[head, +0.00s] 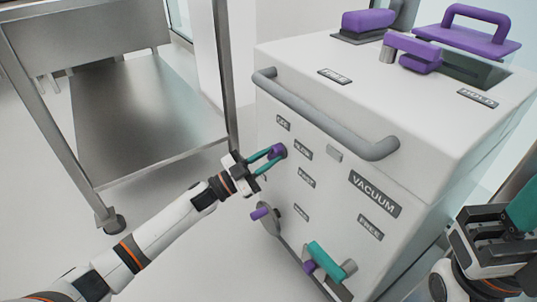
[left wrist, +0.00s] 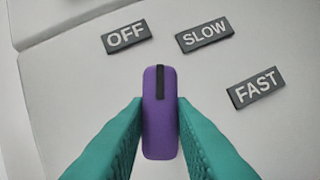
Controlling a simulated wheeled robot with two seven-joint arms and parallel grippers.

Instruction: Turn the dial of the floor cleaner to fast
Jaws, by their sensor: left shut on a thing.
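The floor cleaner (head: 425,110) is a large white cabinet with a purple dial (head: 278,151) on its front, beside small dark labels. In the left wrist view the dial (left wrist: 160,125) stands upright, its black mark at the top, pointing between the OFF label (left wrist: 127,37) and the SLOW label (left wrist: 205,34). The FAST label (left wrist: 255,88) is to its right. My left gripper (head: 271,157) is shut on the dial, with one teal finger on each side of it. My right gripper (head: 505,228) is at the right edge, partly cut off, away from the dial.
A grey handle bar (head: 325,115) runs across the cabinet's upper front. A purple-tipped lever (head: 262,213) and a teal-and-purple part (head: 325,260) are lower down. Purple parts (head: 370,20) sit on top. A metal shelf unit (head: 140,120) stands at the left.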

